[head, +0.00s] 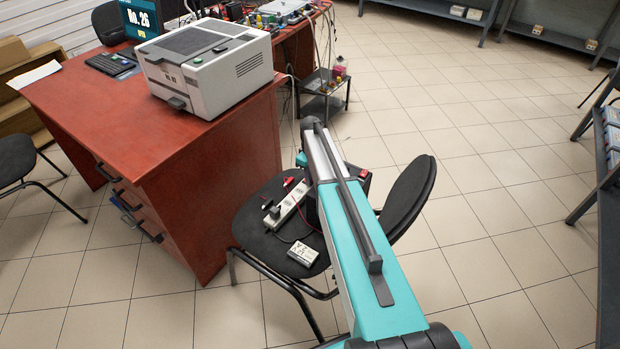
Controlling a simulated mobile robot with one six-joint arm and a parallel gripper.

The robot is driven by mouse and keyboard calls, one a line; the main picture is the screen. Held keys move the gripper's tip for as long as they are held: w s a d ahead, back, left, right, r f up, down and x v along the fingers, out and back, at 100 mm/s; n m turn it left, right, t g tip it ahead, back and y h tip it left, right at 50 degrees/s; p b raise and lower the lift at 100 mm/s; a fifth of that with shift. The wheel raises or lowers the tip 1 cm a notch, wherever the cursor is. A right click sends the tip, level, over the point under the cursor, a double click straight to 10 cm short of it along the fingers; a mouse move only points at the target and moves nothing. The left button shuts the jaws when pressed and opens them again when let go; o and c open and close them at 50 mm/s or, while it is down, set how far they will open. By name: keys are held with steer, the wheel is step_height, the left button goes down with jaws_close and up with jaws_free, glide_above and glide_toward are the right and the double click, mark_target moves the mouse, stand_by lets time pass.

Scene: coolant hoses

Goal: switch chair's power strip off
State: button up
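A pale power strip (288,205) lies on the seat of the black chair (262,238), beside the red desk. Dark plugs sit in its near end, and a red-and-black piece shows by its far end. I cannot make out its switch or whether it is on. My teal arm reaches across the chair from the bottom of the head view and hides part of the seat right of the strip. My gripper is not visible; the arm covers the place where it may be.
A small white box (303,253) with a cable lies on the seat's front edge. The red desk (140,130) with a grey machine (203,66) stands close left. A low cart (324,92) is behind. Tiled floor is open to the right, up to dark shelving.

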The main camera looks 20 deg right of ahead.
steer(key=shift+w+a+r+p, duration=0.1)
steer(key=shift+p, duration=0.2)
jaws_close()
steer(key=shift+w+g+h+p, duration=0.15)
steer(key=shift+g+h+p, duration=0.15)
steer(key=shift+g+p, duration=0.2)
steer(key=shift+w+a+g+h+p, duration=0.2)
steer(key=shift+g+h+p, duration=0.2)
steer(key=shift+g+p, duration=0.3)
steer(key=shift+s, duration=0.1)
steer(key=o, duration=0.6)
jaws_free()
steer(key=shift+r, duration=0.15)
